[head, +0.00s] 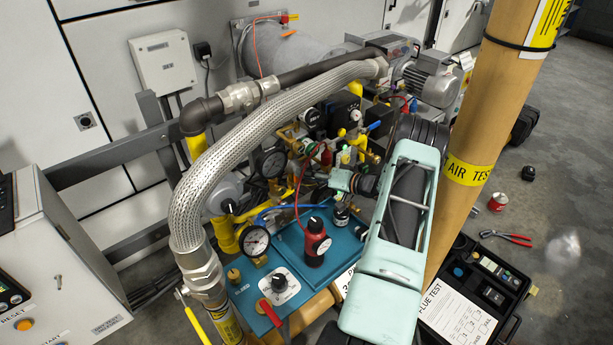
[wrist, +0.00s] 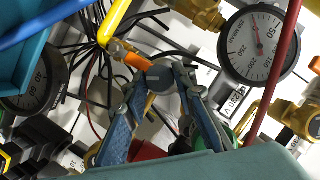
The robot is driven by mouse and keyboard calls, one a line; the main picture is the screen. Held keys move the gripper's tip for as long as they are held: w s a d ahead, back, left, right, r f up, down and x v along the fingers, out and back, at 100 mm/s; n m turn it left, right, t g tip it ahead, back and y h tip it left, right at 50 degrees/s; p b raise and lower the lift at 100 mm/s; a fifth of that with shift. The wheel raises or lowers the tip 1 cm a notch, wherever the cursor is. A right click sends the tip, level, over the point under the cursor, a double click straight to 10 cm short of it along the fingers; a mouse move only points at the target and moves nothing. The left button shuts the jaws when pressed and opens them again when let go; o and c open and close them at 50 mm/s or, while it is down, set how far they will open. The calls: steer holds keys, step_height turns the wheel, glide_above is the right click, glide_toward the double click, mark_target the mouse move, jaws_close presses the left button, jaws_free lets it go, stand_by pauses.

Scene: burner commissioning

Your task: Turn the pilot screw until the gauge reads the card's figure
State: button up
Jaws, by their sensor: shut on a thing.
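In the wrist view my gripper (wrist: 160,86) has its two blue-padded fingers closed on the sides of the grey round pilot screw (wrist: 158,74), whose slotted face shows between the tips. An orange piece and a yellow pipe lie just behind the screw. A white-faced gauge (wrist: 257,44) with a red needle is at the upper right, its dial turned in the picture; I cannot read an exact figure. A small white card (wrist: 236,98) with bold digits, partly hidden, hangs below it. In the head view the screw is not clear behind the fittings and my arm.
A braided hose (head: 235,140) arches over the burner fittings. A red hand pump (head: 317,243) and a dial knob (head: 279,284) sit on the teal panel (head: 240,291). A red tube crosses the gauge's right side. A second gauge (wrist: 33,88) is at left in the wrist view.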

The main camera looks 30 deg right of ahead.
steer(key=shift+d+f+m+t+y+b, duration=0.2)
steer(key=shift+m+y+b, duration=0.4)
steer(key=shift+m+b, duration=0.4)
steer(key=shift+a+f+m+t+y+b, duration=0.1)
steer(key=shift+m+t+y+b, duration=0.2)
steer(key=shift+m+y+b, duration=0.65)
steer(key=shift+r+m+h, duration=0.15)
steer(key=shift+m+h, duration=0.2)
steer(key=shift+m, duration=0.1)
steer(key=o, duration=1.2)
steer(key=shift+c, duration=0.2)
steer(key=shift+r+p, duration=0.15)
steer(key=shift+p, duration=0.25)
